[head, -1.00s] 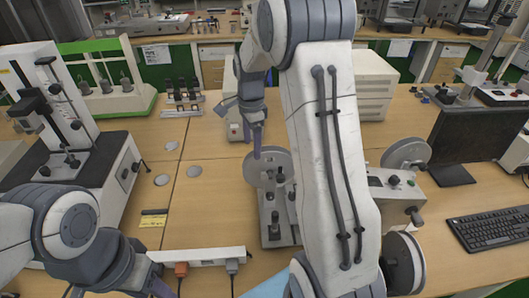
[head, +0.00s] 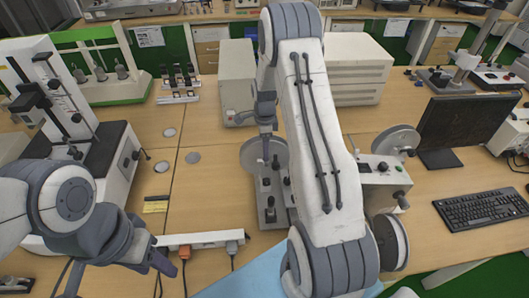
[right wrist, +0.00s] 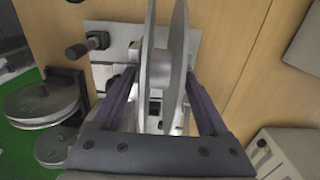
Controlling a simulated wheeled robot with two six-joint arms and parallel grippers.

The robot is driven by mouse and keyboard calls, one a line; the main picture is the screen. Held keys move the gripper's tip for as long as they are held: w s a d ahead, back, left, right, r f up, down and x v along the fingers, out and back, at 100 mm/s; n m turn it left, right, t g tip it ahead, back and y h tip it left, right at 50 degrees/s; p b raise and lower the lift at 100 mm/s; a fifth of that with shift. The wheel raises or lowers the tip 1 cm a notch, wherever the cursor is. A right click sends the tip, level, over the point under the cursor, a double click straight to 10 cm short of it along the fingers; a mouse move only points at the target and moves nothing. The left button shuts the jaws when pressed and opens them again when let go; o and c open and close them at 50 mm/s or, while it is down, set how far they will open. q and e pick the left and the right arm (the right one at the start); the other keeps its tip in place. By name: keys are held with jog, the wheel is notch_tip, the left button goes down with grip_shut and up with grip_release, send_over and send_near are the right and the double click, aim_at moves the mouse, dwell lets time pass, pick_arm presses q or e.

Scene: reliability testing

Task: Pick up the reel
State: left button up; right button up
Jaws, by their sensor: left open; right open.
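A grey reel with round flanges (head: 264,153) stands upright on a small grey metal fixture (head: 278,215) at the middle of the bench. My right gripper (head: 265,145) reaches down over its upper part, hiding some of it. In the right wrist view the reel (right wrist: 176,62) shows edge-on as two flanges between the fingers of my right gripper (right wrist: 163,92). These fingers are open, with a gap visible on the right side.
More reels stand at the right of the fixture (head: 397,140), partly behind my right arm. A power strip (head: 200,239) lies in front. White boxes (head: 238,80), a monitor (head: 462,122) and a keyboard (head: 487,208) stand around. The bench left of the fixture is mostly clear.

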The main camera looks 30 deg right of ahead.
jog(key=shift+f, duration=0.3)
grip_shut()
jog(key=shift+w+r, duration=0.1)
jog(key=shift+r, duration=0.1)
jog(key=shift+r, duration=0.25)
notch_tip(320, 180, up, 17)
jog(key=b, duration=0.4)
jog(key=shift+r+b, duration=0.15)
jog(key=shift+b, duration=0.25)
